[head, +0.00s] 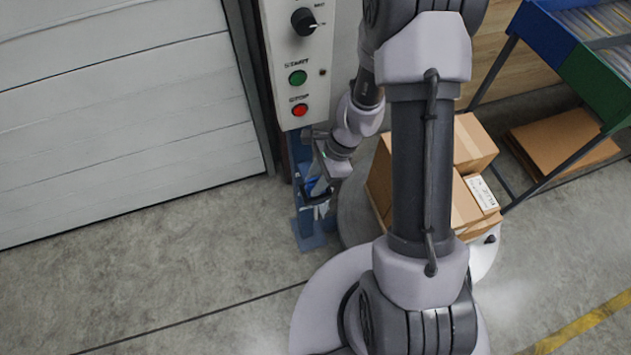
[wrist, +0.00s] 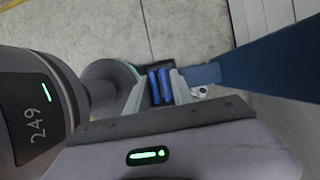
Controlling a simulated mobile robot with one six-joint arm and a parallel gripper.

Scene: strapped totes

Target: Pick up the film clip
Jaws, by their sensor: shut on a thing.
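The film clip (wrist: 160,86) shows in the wrist view as a small blue piece with two side-by-side bars and dark parts around it. My gripper (wrist: 158,92) is shut on it, with one pale finger on each side. In the head view my gripper (head: 318,192) is low in front of the blue post under the control box. A bit of blue shows between the fingers there, but the clip is too small to make out clearly. Its lower part is hidden by the fingers, and I cannot tell whether it touches anything below.
The blue post (head: 309,232) stands close by my gripper; it also shows in the wrist view (wrist: 250,66). Above is a control box (head: 297,60) with a knob and green and red buttons. Cardboard boxes (head: 467,205) are at right. Floor at left is clear.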

